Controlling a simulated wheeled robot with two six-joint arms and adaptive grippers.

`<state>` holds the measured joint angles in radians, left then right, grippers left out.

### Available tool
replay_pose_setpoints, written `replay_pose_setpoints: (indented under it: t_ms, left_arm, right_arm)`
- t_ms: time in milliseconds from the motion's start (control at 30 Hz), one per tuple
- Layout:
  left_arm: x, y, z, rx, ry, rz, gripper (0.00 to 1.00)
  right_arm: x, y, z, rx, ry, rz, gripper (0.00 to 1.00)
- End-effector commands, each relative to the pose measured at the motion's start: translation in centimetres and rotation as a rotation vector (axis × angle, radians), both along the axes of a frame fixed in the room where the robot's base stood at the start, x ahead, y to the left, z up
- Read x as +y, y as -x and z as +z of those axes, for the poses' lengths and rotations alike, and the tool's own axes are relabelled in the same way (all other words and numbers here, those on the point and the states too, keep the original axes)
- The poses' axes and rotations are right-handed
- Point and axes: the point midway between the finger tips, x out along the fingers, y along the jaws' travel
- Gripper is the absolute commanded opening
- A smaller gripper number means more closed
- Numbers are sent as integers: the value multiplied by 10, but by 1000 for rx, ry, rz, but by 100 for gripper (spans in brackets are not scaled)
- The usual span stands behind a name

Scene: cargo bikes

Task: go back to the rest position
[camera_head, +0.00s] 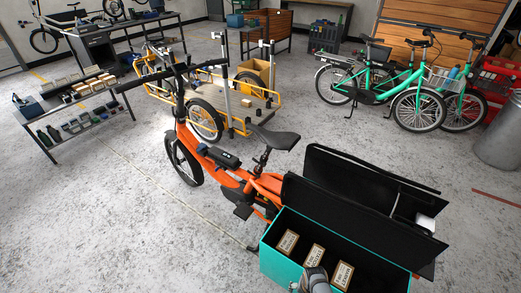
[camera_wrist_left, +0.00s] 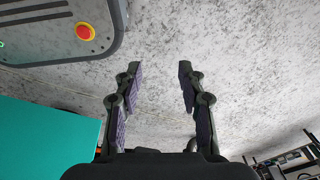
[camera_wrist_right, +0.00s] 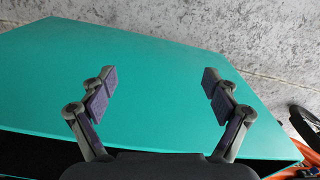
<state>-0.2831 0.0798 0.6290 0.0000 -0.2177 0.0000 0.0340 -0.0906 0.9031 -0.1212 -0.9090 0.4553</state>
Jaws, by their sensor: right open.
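My left gripper (camera_wrist_left: 158,72) is open and empty in the left wrist view, with bare concrete floor behind its fingers. A teal panel shows at the left of that view, apart from the fingers. My right gripper (camera_wrist_right: 159,78) is open and empty in the right wrist view, in front of the teal cargo box wall (camera_wrist_right: 160,50). Nothing is between its fingers. In the head view a grey part of one of my arms shows at the bottom edge, over the cargo box; neither gripper's fingers can be made out there.
The orange cargo bike (camera_head: 238,185) carries the teal cargo box (camera_head: 283,268) with its black lid open and three labelled packages (camera_head: 315,256) inside. A low shelf table (camera_head: 60,105) stands at left, green bikes (camera_head: 395,85) at back right. Floor at lower left is clear.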

Motion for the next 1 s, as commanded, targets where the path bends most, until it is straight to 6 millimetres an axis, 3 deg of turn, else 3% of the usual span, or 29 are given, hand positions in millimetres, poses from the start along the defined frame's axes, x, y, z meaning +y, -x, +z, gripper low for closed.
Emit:
replay_pose_setpoints:
  t_ms: [33, 167, 233, 300, 433, 500, 600, 1000]
  left_arm:
    - [0, 5, -12, 7, 0, 1, 40]
    - [0, 23, -33, 34, 0, 0, 40]
    - [0, 31, -46, 45, 0, 1, 40]
    - [0, 32, -57, 48, 0, 2, 40]
    - [0, 27, -67, 41, 0, 1, 40]
    - [0, 23, -69, 35, 0, 2, 40]
    - [0, 18, -69, 26, 0, 1, 40]
    - [0, 15, -67, 21, -1, 1, 40]
  right_arm:
    - [-8, 22, -26, 5, 4, 29, 88]
    - [-34, 84, -82, -7, 20, 130, 88]
    - [-52, 129, -114, -14, 35, 202, 88]
    - [-70, 172, -137, -24, 50, 267, 88]
    - [-96, 227, -158, -40, 78, 359, 88]
    - [-104, 244, -162, -46, 88, 389, 88]
    - [-108, 253, -163, -51, 94, 407, 88]
    - [-109, 254, -162, -53, 95, 409, 88]
